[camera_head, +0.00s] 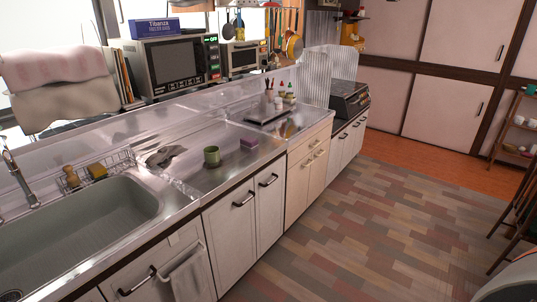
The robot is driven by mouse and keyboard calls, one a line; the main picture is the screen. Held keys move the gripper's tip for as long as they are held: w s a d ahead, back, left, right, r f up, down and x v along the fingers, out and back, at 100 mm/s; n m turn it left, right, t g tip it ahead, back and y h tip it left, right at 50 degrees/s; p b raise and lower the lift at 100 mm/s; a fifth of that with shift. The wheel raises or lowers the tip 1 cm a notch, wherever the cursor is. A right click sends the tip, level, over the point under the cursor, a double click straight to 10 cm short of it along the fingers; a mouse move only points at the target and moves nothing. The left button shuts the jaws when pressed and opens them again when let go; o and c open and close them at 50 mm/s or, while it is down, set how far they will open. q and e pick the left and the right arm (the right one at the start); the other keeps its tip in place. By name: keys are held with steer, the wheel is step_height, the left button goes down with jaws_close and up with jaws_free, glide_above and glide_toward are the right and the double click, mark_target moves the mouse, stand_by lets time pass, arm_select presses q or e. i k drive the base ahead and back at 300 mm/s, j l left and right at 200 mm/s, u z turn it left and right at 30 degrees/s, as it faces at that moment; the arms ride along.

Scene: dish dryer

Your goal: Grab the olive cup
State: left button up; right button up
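The olive cup (212,156) stands upright on the steel counter (205,180), to the right of the sink and near the counter's front half. A purple block, perhaps a sponge (250,142), lies a little to its right. The cup is in plain view with nothing in front of it. Neither of my grippers shows in the head view.
The sink (100,212) with a tap (20,178) and a wire rack (105,165) is at left. A dark crumpled thing (164,156) lies left of the cup. A tray with bottles (272,110) stands farther right. The floor (370,225) before the cabinets is clear.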

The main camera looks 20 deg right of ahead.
mark_target(212, 156)
steer(key=z, duration=0.35)
steer(key=i+l+u, duration=0.1)
steer(key=i+l, duration=0.35)
steer(key=l, duration=0.2)
steer(key=i+l+u, duration=0.25)
steer(key=i+l, duration=0.2)
steer(key=l, duration=0.25)
steer(key=i+l+u, duration=0.1)
steer(key=l, duration=0.25)
steer(key=i+l, duration=0.25)
steer(key=l, duration=0.15)
steer(key=i+l+u, duration=0.15)
steer(key=l, duration=0.2)
steer(key=i+l+u, duration=0.1)
steer(key=l, duration=0.3)
steer(key=i, duration=0.1)
